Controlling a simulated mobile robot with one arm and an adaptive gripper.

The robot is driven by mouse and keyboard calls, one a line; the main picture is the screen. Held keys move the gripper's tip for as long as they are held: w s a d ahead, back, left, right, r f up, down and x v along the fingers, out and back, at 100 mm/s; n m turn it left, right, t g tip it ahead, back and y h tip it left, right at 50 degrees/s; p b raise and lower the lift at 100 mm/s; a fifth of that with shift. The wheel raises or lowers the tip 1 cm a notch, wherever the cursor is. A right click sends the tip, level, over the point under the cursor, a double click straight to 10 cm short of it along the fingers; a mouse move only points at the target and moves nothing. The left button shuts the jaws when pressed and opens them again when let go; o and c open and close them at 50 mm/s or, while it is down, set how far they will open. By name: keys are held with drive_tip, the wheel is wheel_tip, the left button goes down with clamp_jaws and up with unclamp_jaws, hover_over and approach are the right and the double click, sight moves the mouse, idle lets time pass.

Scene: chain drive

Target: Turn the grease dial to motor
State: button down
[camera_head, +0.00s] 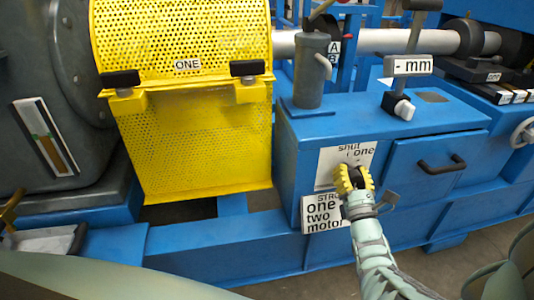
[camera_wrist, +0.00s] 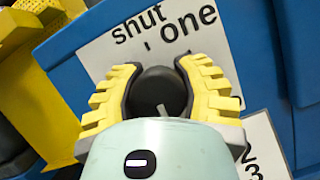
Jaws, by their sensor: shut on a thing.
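The grease dial (camera_head: 356,171) is a black round knob on a white plate (camera_head: 329,163) on the front of the blue cabinet. The words "shut" and "one" show on the plate's upper part; its lower part is hidden behind my gripper. My gripper (camera_head: 353,180) has yellow ribbed fingers and is shut on the knob, one finger on each side. In the wrist view the knob (camera_wrist: 158,90) sits between the fingers, with a short pale mark near its lower edge. I cannot tell for sure which word the dial points to.
A second white label (camera_head: 319,219) below the plate reads "one", "two", "motor", partly covered by my arm. A drawer with a black handle (camera_head: 442,164) is to the right. A yellow perforated guard (camera_head: 195,150) stands to the left. A grey cylinder (camera_head: 310,72) with a lever stands on top.

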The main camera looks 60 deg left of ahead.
drive_tip(key=m+t+h+p, duration=0.1)
drive_tip(key=m, duration=0.1)
drive_tip(key=m+h+p, duration=0.1)
drive_tip(key=m, duration=0.2)
drive_tip(key=m+t+h+p, duration=0.1)
drive_tip(key=m, duration=0.1)
drive_tip(key=shift+w+r+m+t, duration=0.1)
drive_tip(key=shift+m+t, duration=0.2)
drive_tip(key=shift+m, duration=0.1)
drive_tip(key=shift+c, duration=2.4)
unclamp_jaws()
drive_tip(key=shift+d, duration=0.1)
drive_tip(key=shift+s+d, duration=0.1)
drive_tip(key=shift+s, duration=0.1)
drive_tip(key=shift+s+d+f, duration=0.25)
drive_tip(key=shift+s, duration=0.1)
drive_tip(key=v, duration=1)
drive_tip(key=shift+s+d, duration=0.2)
drive_tip(key=shift+d, duration=0.15)
